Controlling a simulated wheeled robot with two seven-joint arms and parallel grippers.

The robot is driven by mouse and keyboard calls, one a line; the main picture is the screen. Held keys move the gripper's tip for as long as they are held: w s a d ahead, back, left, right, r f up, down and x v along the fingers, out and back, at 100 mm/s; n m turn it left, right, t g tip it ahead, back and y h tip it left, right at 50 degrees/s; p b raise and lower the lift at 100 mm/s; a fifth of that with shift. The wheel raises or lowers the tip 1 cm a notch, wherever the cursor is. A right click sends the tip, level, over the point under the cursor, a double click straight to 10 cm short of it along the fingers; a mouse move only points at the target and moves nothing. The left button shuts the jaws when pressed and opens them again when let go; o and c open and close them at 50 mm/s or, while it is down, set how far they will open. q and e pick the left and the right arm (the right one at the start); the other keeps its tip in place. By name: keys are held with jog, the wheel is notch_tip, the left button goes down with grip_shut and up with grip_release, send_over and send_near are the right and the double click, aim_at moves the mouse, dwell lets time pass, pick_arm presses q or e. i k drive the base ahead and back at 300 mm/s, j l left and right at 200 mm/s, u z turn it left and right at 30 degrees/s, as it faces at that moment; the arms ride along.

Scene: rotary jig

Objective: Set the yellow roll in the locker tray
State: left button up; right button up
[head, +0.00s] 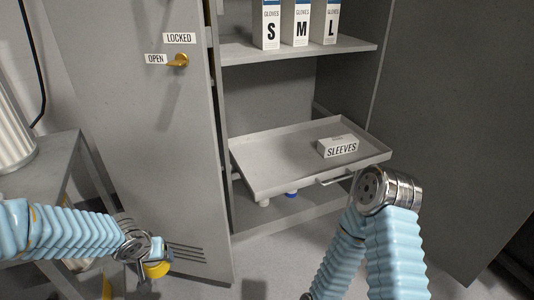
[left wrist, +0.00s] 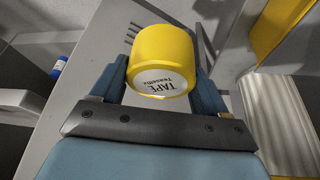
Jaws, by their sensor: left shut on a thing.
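The yellow roll (left wrist: 161,58) has a white end marked "TAPE" and sits between the fingers of my left gripper (left wrist: 160,85). The left gripper is shut on it. In the head view the roll (head: 157,269) shows low at the left, in front of the open locker door, held by my left gripper (head: 146,268). The locker tray (head: 262,165) is pulled out of the locker, right of and beyond the roll. A white box marked "SLEEVES" (head: 338,147) lies on its right part. My right arm is in front of the tray's right corner; its gripper is out of the picture.
The locker door (head: 150,110) stands open on the left, with a brass knob (head: 178,61) by the "OPEN" and "LOCKED" labels. Glove boxes (head: 296,22) stand on the shelf above the tray. A grey cart (head: 48,165) is at far left. The tray's left part is bare.

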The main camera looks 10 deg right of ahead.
aim_at(286, 165)
jog(key=l+u, duration=0.4)
jog(key=l, duration=1.55)
